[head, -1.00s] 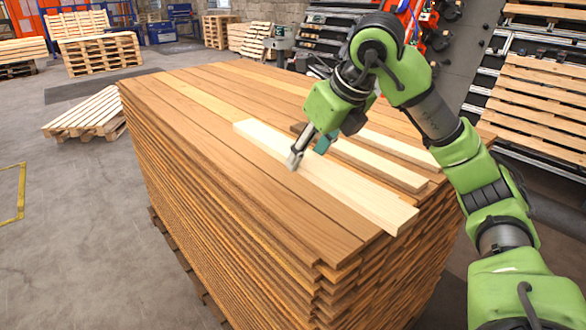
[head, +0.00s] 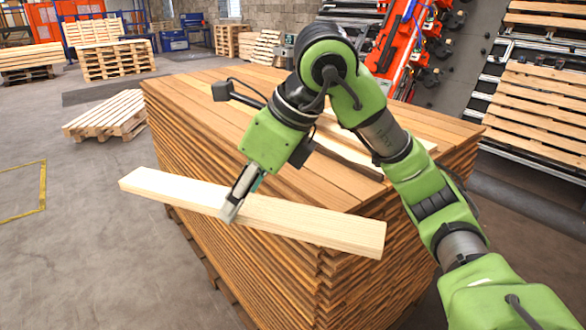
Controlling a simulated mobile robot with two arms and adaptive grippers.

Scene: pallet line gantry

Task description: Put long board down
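The long board (head: 310,225) is a pale plank held in the air at the near left side of the stack of brown boards (head: 210,115). It slants from upper left to lower right, and its left end hangs out over the floor. My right gripper (head: 232,209) is shut on the board left of its middle, with the fingers coming from above. The far finger is mostly hidden. My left gripper is not in view.
More pale boards (head: 347,160) lie on the stack's top, partly hidden by my arm. A pallet (head: 107,115) rests on the floor at left, with open grey floor around it. Slatted pallets (head: 540,110) lean at right.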

